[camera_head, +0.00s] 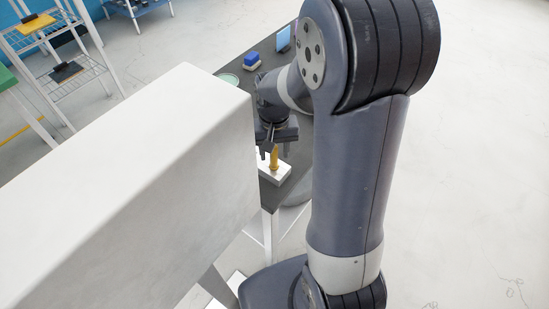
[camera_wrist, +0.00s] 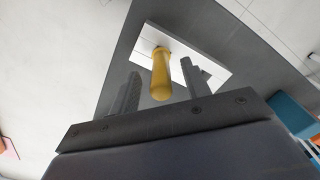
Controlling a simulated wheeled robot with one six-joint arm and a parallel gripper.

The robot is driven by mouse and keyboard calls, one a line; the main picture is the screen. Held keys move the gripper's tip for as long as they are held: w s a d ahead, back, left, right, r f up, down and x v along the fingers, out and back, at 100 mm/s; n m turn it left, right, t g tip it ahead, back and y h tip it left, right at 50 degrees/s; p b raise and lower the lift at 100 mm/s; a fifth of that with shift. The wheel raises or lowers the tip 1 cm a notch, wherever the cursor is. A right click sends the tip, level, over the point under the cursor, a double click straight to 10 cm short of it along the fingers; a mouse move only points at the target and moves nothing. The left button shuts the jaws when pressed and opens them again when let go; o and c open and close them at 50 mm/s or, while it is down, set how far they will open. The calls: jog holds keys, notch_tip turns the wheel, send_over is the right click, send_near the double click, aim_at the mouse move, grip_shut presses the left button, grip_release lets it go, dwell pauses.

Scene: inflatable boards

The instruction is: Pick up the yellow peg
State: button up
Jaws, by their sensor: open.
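The yellow peg (camera_head: 274,157) stands upright on a white block (camera_head: 283,172) near the end of the dark table. In the wrist view the yellow peg (camera_wrist: 161,75) rises from the white block (camera_wrist: 212,68) toward the camera. My gripper (camera_head: 275,155) is just above the block at the peg. In the wrist view my gripper (camera_wrist: 160,80) is open, with one finger on each side of the peg and gaps visible between them. The base of the peg is in view, on the block's surface.
The dark table (camera_head: 232,71) also holds a blue box (camera_head: 252,60) and a light blue board (camera_head: 284,40) farther back. A large white box-like surface (camera_head: 120,180) stands close on the left. Wire shelves (camera_head: 48,45) stand at the far left. The floor on the right is clear.

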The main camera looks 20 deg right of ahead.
jog(key=shift+s+d+f, duration=0.25)
jog(key=shift+f, duration=0.2)
jog(key=shift+w+a, duration=0.1)
jog(key=shift+a, duration=0.05)
grip_shut()
